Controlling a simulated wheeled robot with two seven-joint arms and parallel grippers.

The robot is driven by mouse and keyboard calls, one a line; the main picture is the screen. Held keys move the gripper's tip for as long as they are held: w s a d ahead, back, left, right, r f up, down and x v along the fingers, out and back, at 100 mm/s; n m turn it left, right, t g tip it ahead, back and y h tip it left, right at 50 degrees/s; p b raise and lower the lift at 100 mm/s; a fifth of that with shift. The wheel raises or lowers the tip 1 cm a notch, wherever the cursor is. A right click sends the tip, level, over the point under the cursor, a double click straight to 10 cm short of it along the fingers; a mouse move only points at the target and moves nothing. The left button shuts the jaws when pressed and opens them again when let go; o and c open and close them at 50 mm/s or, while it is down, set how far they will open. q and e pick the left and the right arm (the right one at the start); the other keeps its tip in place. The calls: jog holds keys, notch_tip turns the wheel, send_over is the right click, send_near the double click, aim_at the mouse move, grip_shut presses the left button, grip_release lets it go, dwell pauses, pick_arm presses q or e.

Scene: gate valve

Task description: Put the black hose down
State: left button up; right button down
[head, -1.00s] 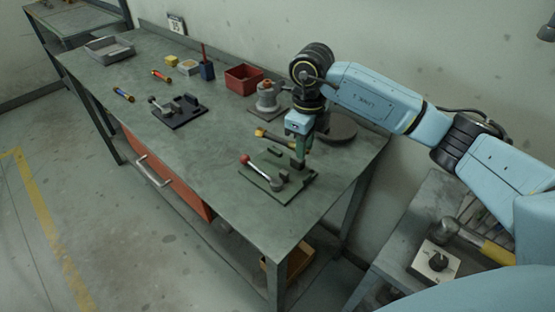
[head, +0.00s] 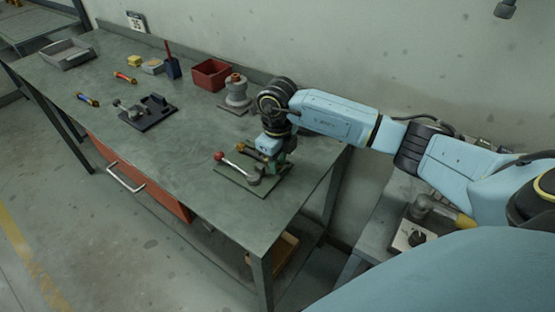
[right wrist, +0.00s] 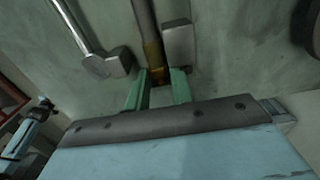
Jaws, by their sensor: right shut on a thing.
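The black hose (right wrist: 144,16) shows in the right wrist view with a brass end (right wrist: 153,72) between the green fingers of my right gripper (right wrist: 160,88), which is shut on it. In the head view the hose's yellowish end (head: 243,148) shows just left of my right gripper (head: 275,163), low over the green clamp plate (head: 235,180). The plate carries a lever with a red knob (head: 219,156). In the right wrist view the hose passes between two grey metal blocks. I cannot tell whether it touches them or the plate. My left gripper is out of view.
A grey valve body (head: 236,95) and a red bin (head: 211,75) stand behind on the bench (head: 150,75). A black clamp plate (head: 150,112) lies to the left. The bench's near right corner is clear.

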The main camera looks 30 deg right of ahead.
jog(key=c, duration=1.2)
grip_release()
notch_tip(320, 180, up, 12)
jog(key=shift+r, duration=0.1)
